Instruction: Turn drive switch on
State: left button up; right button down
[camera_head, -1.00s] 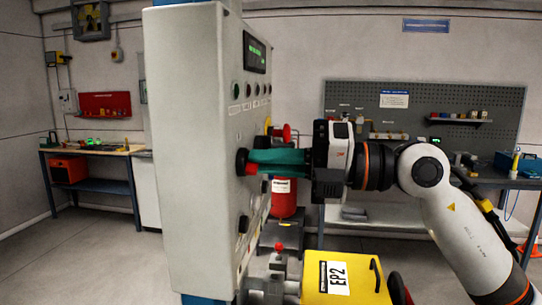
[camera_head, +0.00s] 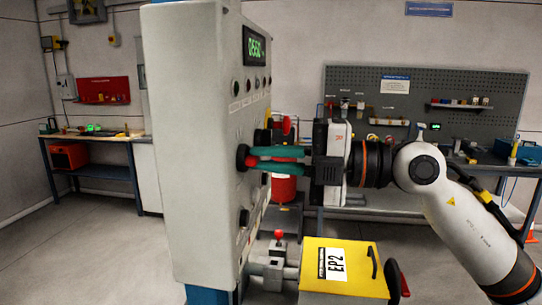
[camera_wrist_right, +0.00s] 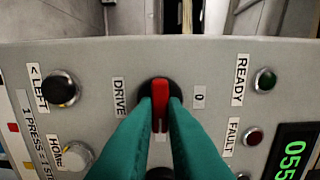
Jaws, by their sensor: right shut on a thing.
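The drive switch (camera_wrist_right: 159,92) has a red handle on a round black base, beside a "DRIVE" label, in the right wrist view. In the head view it sits on the side face of the grey control panel (camera_head: 190,150), partly hidden by my fingers. My right gripper (camera_head: 252,158) reaches it from the right. Its two teal fingers are closed on the red handle, one on each side, also seen in the right wrist view (camera_wrist_right: 160,108). The panel's display (camera_head: 256,47) is lit with large green digits. My left gripper is not in view.
A yellow box marked EP2 (camera_head: 312,270) stands below my right gripper. The floor at left is clear.

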jog(key=c, duration=1.5)
grip_release()
jog(key=shift+d, duration=0.15)
jog(key=shift+d+f+b, duration=0.1)
jog(key=shift+d+b, duration=0.2)
jog(key=shift+b, duration=0.05)
jog(key=d+b, duration=0.1)
jog(key=d, duration=0.2)
jog(key=s+d+b, duration=0.1)
jog(key=d+b, duration=0.1)
jog(key=d, duration=0.2)
jog(key=s+d+b, duration=0.1)
jog(key=d, duration=0.3)
jog(key=shift+s, duration=0.15)
